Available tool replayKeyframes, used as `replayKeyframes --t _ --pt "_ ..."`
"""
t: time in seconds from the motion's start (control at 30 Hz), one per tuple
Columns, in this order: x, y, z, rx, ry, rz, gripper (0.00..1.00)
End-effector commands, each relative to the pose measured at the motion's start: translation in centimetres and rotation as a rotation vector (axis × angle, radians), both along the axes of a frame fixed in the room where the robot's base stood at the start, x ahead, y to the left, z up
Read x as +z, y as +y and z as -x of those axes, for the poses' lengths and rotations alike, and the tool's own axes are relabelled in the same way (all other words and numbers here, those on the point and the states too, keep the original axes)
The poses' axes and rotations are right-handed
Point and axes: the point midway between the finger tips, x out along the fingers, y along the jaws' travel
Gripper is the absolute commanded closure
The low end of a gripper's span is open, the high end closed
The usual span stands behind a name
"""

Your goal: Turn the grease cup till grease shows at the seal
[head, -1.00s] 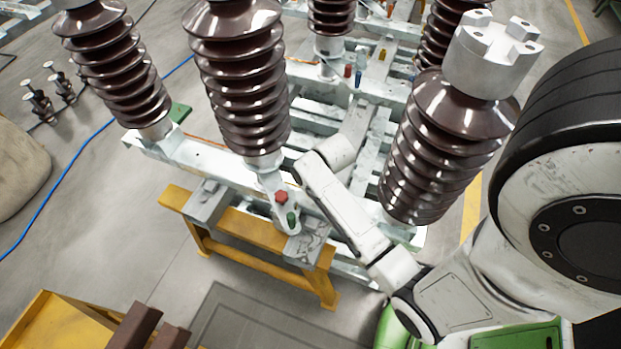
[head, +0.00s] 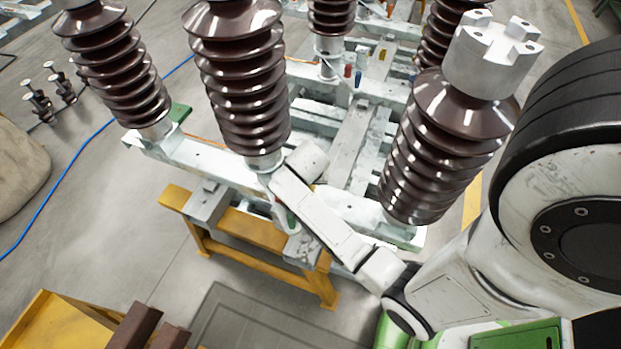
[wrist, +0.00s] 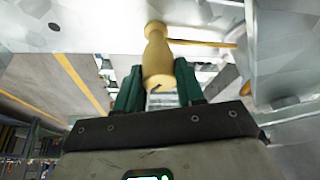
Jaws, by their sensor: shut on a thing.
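The grease cup (wrist: 158,58) is a brass-coloured, waisted piece in the middle of the wrist view. Its upper end reaches a pale metal surface (wrist: 100,22). My gripper (wrist: 158,82) has dark green fingers on both sides of the cup's lower part and is shut on it. I cannot make out the seal or any grease in either view.
Brown ribbed insulators (head: 240,75) stand close around my arm on a pale steel frame (head: 190,150). A yellow trestle (head: 250,228) supports its near end. A thin yellow rod (wrist: 205,43) extends right of the cup. Open floor (head: 120,235) lies at left.

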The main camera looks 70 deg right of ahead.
Motion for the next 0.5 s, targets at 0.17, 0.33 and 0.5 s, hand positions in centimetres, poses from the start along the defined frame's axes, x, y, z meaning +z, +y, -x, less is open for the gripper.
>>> replayKeyframes --t 0.17,0.33,0.5 --pt "0.04 -0.01 -0.07 -0.036 -0.001 0.001 0.92" --pt "0.04 0.0 -0.08 -0.046 -0.002 0.001 0.92" --pt "0.04 0.0 -0.08 -0.046 -0.002 0.0 0.92"
